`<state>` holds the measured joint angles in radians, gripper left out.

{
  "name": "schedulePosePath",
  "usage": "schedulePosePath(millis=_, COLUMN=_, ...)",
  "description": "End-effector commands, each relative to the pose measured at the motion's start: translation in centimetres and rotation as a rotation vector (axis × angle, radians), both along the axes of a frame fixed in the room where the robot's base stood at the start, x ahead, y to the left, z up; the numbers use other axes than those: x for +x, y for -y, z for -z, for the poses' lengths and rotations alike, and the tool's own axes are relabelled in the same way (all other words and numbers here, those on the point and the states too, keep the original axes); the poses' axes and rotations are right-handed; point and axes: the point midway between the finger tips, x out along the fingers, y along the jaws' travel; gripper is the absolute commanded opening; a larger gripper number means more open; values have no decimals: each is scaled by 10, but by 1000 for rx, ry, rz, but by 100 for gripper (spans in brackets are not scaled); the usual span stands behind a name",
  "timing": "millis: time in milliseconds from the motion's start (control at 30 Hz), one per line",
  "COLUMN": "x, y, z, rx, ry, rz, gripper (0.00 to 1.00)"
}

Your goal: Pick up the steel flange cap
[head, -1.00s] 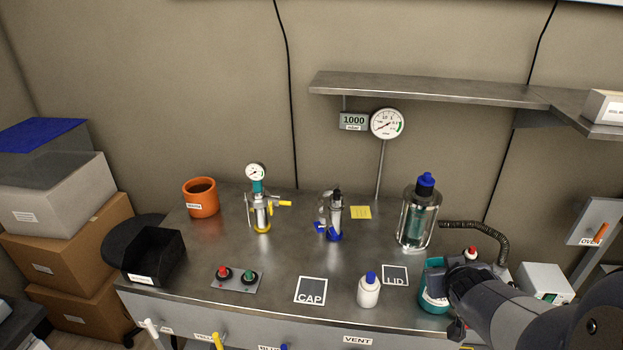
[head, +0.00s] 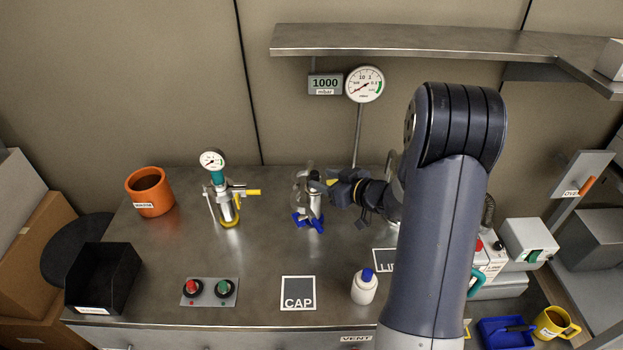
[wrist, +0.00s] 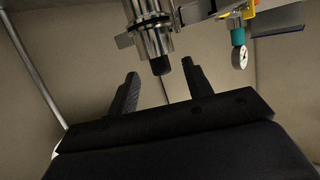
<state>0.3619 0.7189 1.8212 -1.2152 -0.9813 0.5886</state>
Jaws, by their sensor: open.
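The steel flange cap (wrist: 156,46), with a dark knob, sits on the small steel fitting with a blue clamp (head: 307,220) at the middle of the bench. The wrist view is upside down, so the knob points down there. My gripper (wrist: 162,84) is open, its two black fingers on either side of the knob's line, apparently not touching it. In the head view my gripper (head: 325,184) reaches in from the right at the height of the fitting's top, partly covering the cap. I cannot tell the exact gap.
A gauge pump with a yellow handle (head: 226,195) stands left of the fitting. A dial gauge on a post (head: 364,85) rises behind. A CAP square (head: 298,293) and a white bottle (head: 364,286) are in front. My arm hides the large glass vessel.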

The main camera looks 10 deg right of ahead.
Motion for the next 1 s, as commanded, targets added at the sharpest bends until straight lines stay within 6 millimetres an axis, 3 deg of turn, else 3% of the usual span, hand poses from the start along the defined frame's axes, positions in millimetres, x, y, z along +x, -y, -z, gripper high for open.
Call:
schedulePosePath(millis=500, x=46, y=-31, z=18, rx=-1, ry=-1, rz=1, gripper=48)
schedulePosePath(millis=800, x=50, y=-34, z=21, rx=-1, ry=-1, rz=2, gripper=48)
schedulePosePath(millis=1000, x=50, y=-34, z=21, rx=0, ry=-1, rz=2, gripper=32)
